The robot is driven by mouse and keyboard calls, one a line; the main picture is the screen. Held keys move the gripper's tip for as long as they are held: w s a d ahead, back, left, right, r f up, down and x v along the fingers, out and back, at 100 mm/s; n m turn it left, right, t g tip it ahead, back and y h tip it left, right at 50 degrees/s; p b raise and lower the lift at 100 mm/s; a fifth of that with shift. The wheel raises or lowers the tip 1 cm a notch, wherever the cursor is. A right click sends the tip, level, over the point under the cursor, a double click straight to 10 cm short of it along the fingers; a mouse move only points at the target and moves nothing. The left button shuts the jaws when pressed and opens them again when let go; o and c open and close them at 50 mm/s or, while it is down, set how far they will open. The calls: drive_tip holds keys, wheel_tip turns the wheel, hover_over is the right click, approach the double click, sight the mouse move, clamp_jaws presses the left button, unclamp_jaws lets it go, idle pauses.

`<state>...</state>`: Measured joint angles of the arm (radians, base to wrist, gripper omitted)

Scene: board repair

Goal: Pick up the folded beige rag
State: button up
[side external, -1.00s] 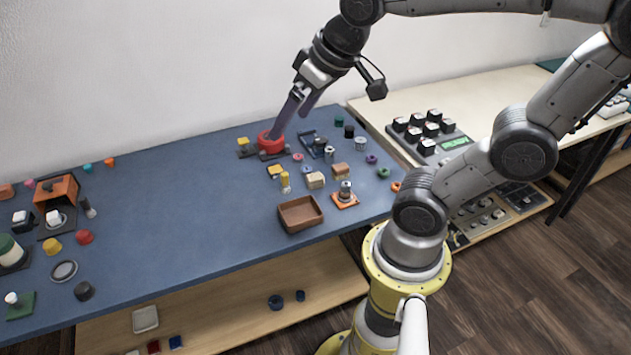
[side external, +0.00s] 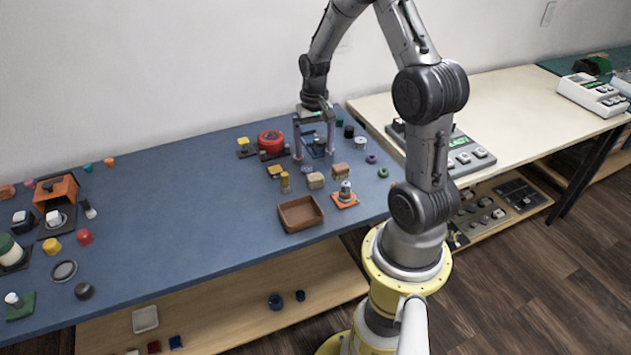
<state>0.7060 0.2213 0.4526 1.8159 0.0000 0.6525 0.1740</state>
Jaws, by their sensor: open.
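I cannot single out the folded beige rag for certain. A pale, flat, squarish piece (side external: 145,319) on the lower shelf is one candidate, but it is too small to tell whether it is cloth. Small tan blocks, one (side external: 316,181) and another (side external: 340,171), sit on the blue table near my gripper. My gripper (side external: 315,150) points down over the back right of the table. Its two fingers are apart, with nothing visibly held between them. A dark blue holder (side external: 318,146) shows behind and between the fingers.
A red round piece (side external: 271,141) stands left of my gripper. An empty brown tray (side external: 300,214) lies near the table's front edge. Small parts crowd the right end and far left of the blue table (side external: 185,215); its middle is clear. A cream bench (side external: 480,105) adjoins on the right.

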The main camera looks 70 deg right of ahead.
hover_over(315, 176)
wheel_tip(315, 176, down, 6)
drive_tip(key=shift+r, duration=0.15)
drive_tip(key=shift+s+f, duration=0.1)
drive_tip(key=shift+f, duration=2.5)
drive_tip(key=c, duration=1.4)
drive_tip(key=shift+r, duration=0.1)
drive_tip(key=shift+r, duration=0.55)
drive_tip(key=s+a+r, duration=0.3)
drive_tip(key=r, duration=0.1)
drive_tip(key=s+a+r, duration=0.3)
drive_tip(key=s, duration=0.1)
drive_tip(key=s+a+r, duration=0.3)
drive_tip(key=r, duration=0.1)
drive_tip(key=shift+s+a+r, duration=0.15)
drive_tip(key=shift+s+r, duration=0.2)
